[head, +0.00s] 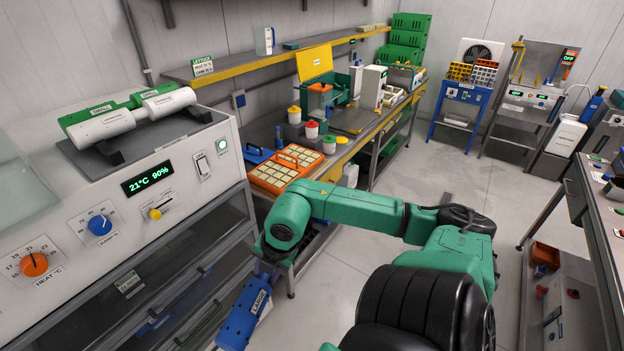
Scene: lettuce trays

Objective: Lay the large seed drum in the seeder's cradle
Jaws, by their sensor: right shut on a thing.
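The large seed drum (239,322), a blue cylinder with a white "LARGE" label, hangs tilted at the lower middle, beside the white cabinet's front. My right gripper (265,269) is shut on its upper end; the fingers are small and partly hidden by the wrist. The drum is held clear of the bench. A green machine with a raised yellow panel (315,62) stands on the bench farther back; it may be the seeder, but I cannot make out a cradle. My left gripper is not in view.
White cylinders (101,127) and a green "SMALL" drum (106,105) rest in black holders on the cabinet (60,190). An orange tray (262,180) and several small pots lie on the bench. A yellow-edged shelf (270,62) hangs above. Floor (430,170) beyond my arm is clear.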

